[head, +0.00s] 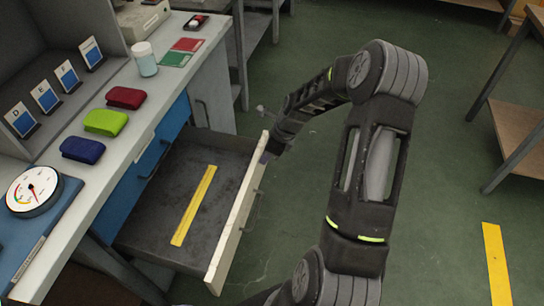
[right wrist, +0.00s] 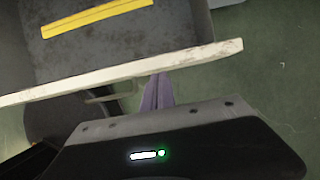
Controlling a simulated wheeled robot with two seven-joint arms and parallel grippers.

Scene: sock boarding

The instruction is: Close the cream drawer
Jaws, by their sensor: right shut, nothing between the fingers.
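The cream drawer (head: 236,222) is pulled far out of the bench, with its grey inside showing. A yellow strip (head: 194,205) lies in it. My right gripper (head: 267,155) is at the outer face of the cream front, near its far end. In the right wrist view its fingers (right wrist: 157,92) are together and empty, with their tips at the edge of the cream front (right wrist: 190,58). I cannot tell whether they touch it. The drawer's handle (right wrist: 103,98) is to the left of the fingers there. My left gripper is not in view.
The bench top (head: 140,105) carries red, green and blue folded cloths, a jar (head: 146,62), a dial gauge (head: 33,191) and cards. A blue drawer front (head: 135,190) shows on the bench. Green floor is clear outside the drawer; a shelf table (head: 520,120) stands at right.

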